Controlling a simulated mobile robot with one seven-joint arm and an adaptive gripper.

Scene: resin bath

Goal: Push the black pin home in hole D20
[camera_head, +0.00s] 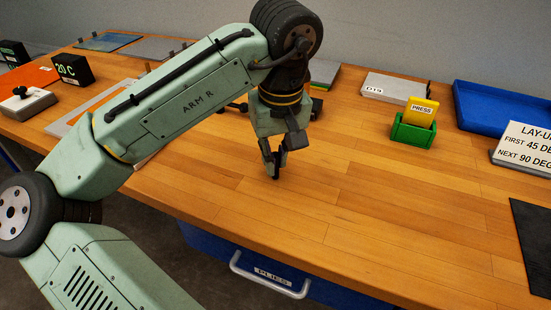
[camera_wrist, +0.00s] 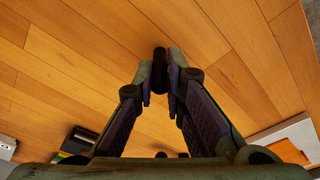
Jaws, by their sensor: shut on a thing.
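My gripper (camera_head: 275,163) is above the wooden bench, pointing down, with its fingers closed on a small dark pin. The black pin (camera_wrist: 160,68) shows between the fingertips in the wrist view, seen nearly end-on. A grey block (camera_head: 398,88) at the back carries a label starting with D, whose digits are hard to read. I cannot pick out hole D20 in either view. My arm hides part of the bench behind it.
The bench (camera_head: 340,200) is clear around and in front of my gripper. A green holder (camera_head: 412,132) with a yellow PRESS card (camera_head: 422,110) stands to the right. A blue tray (camera_head: 505,108), a white lay-up sign (camera_head: 528,148) and a black mat (camera_head: 532,235) lie farther right. A black 20 C sign (camera_head: 72,70) stands left.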

